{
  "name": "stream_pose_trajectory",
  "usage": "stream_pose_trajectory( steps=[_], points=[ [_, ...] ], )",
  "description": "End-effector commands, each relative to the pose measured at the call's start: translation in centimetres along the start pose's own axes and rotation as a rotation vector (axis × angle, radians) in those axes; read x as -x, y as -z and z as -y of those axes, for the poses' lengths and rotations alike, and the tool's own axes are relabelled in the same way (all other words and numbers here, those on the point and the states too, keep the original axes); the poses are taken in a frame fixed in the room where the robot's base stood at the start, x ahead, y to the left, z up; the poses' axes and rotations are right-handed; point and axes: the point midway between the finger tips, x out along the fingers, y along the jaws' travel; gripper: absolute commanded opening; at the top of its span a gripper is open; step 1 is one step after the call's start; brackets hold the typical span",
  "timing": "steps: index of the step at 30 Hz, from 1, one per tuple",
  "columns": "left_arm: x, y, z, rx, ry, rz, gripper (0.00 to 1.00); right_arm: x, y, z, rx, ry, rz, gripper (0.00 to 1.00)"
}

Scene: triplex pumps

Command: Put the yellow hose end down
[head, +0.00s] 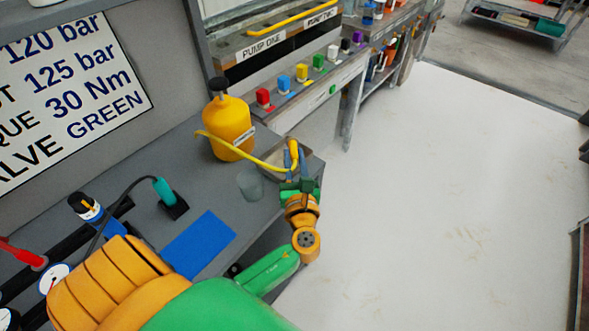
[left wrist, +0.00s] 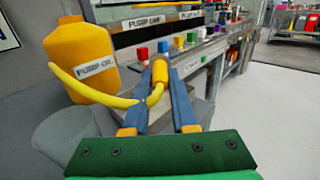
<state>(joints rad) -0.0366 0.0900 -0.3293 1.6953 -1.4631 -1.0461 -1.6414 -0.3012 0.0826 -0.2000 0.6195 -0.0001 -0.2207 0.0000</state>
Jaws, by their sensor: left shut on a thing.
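The yellow hose end (left wrist: 160,74) is held between the two blue fingers of my left gripper (left wrist: 157,80) in the left wrist view. In the head view my left gripper (head: 293,160) is near the right edge of the grey bench, over a small grey tray (head: 312,165). The yellow hose (head: 232,146) runs from the hose end leftward, past the front of the yellow pump oil bottle (head: 229,122). Whether the hose end touches the tray is hard to tell. My right gripper is not in either view.
A translucent grey cup (head: 250,185) stands left of the tray. A blue mat (head: 199,244) and a teal-handled tool (head: 164,192) lie nearer. Coloured blocks (head: 263,97) line the bench behind, below the PUMP ONE label. Open white floor (head: 450,200) is at right.

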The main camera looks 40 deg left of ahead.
Motion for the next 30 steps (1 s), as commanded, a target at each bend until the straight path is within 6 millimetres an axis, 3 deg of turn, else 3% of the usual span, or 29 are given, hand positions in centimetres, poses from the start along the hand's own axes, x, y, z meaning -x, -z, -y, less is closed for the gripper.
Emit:
stream_pose_trajectory(
  steps=[6, 18, 19, 22, 30],
  points=[
    [-0.9, 3.9, 0.2, -0.002, 0.0, 0.0, 0.0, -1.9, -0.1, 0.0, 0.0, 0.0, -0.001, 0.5],
    [-0.8, 4.4, 0.2, 0.0, 0.001, 0.001, 0.0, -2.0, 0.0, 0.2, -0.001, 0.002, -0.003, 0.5],
    [-0.8, 4.5, 0.2, 0.0, 0.001, 0.0, 0.28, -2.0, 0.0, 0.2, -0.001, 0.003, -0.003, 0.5],
    [-0.8, 4.3, 0.2, 0.0, 0.001, 0.0, 0.55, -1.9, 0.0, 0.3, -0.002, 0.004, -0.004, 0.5],
    [-0.8, 4.3, 0.2, 0.0, 0.001, 0.0, 0.55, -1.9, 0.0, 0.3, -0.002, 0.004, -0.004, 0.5]
  ],
)
